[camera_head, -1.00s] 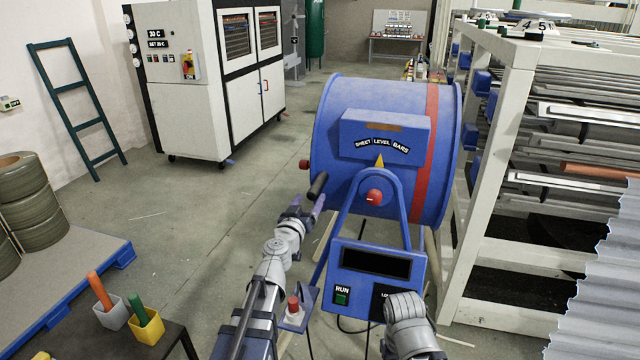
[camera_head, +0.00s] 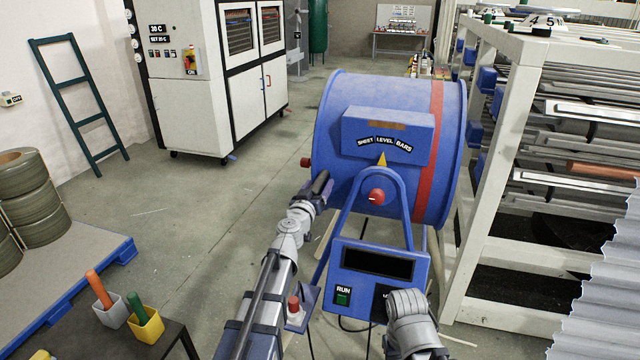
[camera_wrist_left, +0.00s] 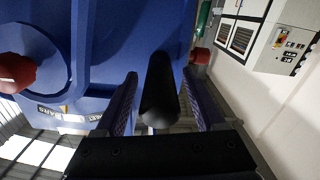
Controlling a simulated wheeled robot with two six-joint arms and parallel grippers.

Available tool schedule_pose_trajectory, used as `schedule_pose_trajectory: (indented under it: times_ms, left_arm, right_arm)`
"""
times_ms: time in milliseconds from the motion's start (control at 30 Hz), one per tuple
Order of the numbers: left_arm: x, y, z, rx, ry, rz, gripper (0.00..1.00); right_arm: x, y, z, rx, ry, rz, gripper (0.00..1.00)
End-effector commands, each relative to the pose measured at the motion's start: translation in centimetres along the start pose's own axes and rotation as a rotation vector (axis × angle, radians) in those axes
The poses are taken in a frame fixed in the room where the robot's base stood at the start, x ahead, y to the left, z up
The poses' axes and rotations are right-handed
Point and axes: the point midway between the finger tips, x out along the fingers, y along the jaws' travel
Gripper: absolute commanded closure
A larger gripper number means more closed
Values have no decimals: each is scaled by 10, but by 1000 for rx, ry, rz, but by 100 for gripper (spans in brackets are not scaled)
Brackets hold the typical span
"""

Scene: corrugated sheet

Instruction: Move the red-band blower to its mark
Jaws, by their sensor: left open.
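The red-band blower is a large blue drum (camera_head: 385,110) with a red band (camera_head: 434,150) near its right end, in the middle of the head view. A black rod-like handle (camera_wrist_left: 160,90) sticks out at its left side. My left gripper (camera_head: 320,187) is at this handle. In the left wrist view its two fingers (camera_wrist_left: 160,105) stand apart, one on each side of the handle, with gaps visible. A red knob (camera_head: 306,162) shows at the drum's left side. I cannot make out a mark for the blower.
A blue control panel (camera_head: 379,290) with a green RUN button stands before the drum. A white rack (camera_head: 505,150) with bars is close on the right, beside corrugated sheet (camera_head: 605,300). A white cabinet (camera_head: 180,100) stands back left. The floor between is clear.

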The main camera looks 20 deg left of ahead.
Motion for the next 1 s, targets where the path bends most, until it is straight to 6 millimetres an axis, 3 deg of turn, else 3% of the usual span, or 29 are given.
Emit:
schedule_pose_trajectory:
  times_ms: [33, 133, 400, 1000]
  left_arm:
    - [11, 0, 0, 0, 0, 0, 28]
    - [19, 0, 0, 0, 0, 0, 28]
    - [20, 0, 0, 0, 0, -1, 28]
    - [20, 0, 0, 0, 0, -1, 95]
  right_arm:
    - [0, 0, 0, 0, 0, 0, 50]
    - [0, 0, 0, 0, 0, 0, 50]
    - [0, 0, 0, 0, 0, 0, 50]
    - [0, 0, 0, 0, 0, 0, 50]
